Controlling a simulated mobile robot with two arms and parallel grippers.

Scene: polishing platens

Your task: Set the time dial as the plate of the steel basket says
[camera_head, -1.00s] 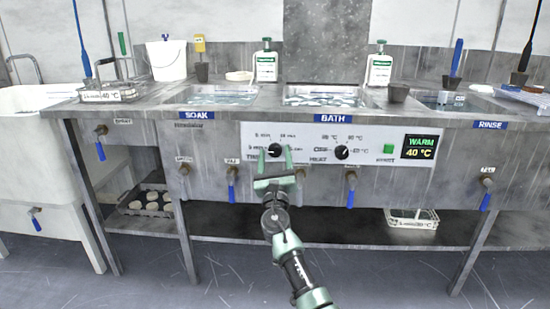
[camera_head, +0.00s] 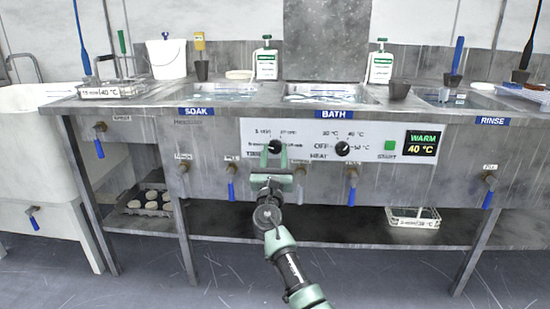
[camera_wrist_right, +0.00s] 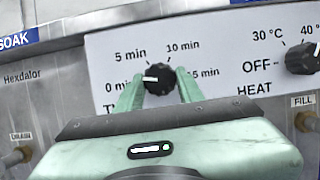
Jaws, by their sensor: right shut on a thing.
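The time dial (camera_wrist_right: 158,78) is a black knob on the white panel, with 0, 5, 10 and 15 min marks around it. Its white pointer points left, about at 0 min. It also shows in the head view (camera_head: 275,146). My right gripper (camera_head: 274,158) is shut on the dial, one green finger on each side in the wrist view (camera_wrist_right: 158,92). The steel basket (camera_head: 106,82) stands on the counter at the left. Its white plate (camera_head: 100,92) ends in 40 °C; the minutes are too blurred to read surely. My left gripper is not in view.
The heat dial (camera_head: 342,149) sits right of the time dial, then a green start button (camera_head: 390,146) and a display (camera_head: 421,146) reading WARM 40 °C. Blue-handled taps line the front below. Another basket (camera_head: 413,218) stands on the lower shelf.

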